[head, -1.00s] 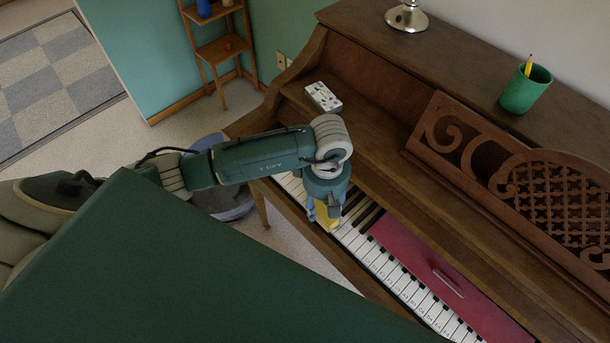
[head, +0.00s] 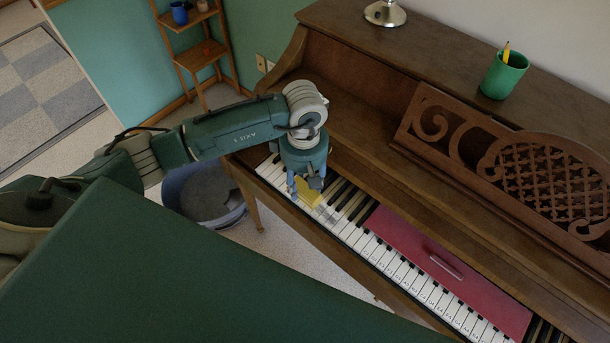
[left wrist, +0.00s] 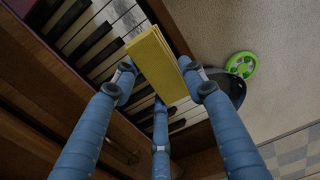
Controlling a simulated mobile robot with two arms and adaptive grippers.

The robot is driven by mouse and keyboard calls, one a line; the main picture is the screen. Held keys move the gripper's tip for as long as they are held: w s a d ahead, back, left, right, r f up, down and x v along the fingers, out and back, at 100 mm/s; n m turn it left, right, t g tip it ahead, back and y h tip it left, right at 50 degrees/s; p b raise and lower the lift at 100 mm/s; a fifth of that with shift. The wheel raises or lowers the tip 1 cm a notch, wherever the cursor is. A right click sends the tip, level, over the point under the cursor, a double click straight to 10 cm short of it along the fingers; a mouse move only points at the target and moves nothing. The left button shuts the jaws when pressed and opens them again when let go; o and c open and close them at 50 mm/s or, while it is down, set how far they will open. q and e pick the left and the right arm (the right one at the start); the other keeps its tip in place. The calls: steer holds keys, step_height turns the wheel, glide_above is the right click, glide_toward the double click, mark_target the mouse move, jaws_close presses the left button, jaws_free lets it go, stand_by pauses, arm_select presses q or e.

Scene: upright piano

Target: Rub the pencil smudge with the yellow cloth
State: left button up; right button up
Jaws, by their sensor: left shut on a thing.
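The yellow cloth (head: 310,197) is gripped under my left gripper (head: 305,187), over the white keys near the left end of the keyboard. In the left wrist view the folded cloth (left wrist: 160,65) sits between the blue fingers, with piano keys behind it. My left gripper is shut on it. A faint grey patch, which looks like the pencil smudge (head: 328,213), shows on the keys just right of the cloth. I cannot tell whether the cloth touches the keys. My right gripper is not in view.
The carved music stand (head: 450,125) and a green pencil cup (head: 503,76) are above. A blue-grey bin (head: 205,195) stands on the floor at left.

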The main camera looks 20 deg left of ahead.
mark_target(303, 182)
arm_select(q)
steer(key=shift+w+a+r+p, duration=0.15)
steer(key=shift+r+p, duration=0.35)
steer(key=shift+r, duration=0.75)
steer(key=shift+s+r, duration=0.2)
steer(key=shift+r, duration=0.2)
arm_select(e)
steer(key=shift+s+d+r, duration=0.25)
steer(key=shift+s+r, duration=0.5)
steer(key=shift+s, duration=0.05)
arm_select(q)
steer(key=shift+w, duration=0.1)
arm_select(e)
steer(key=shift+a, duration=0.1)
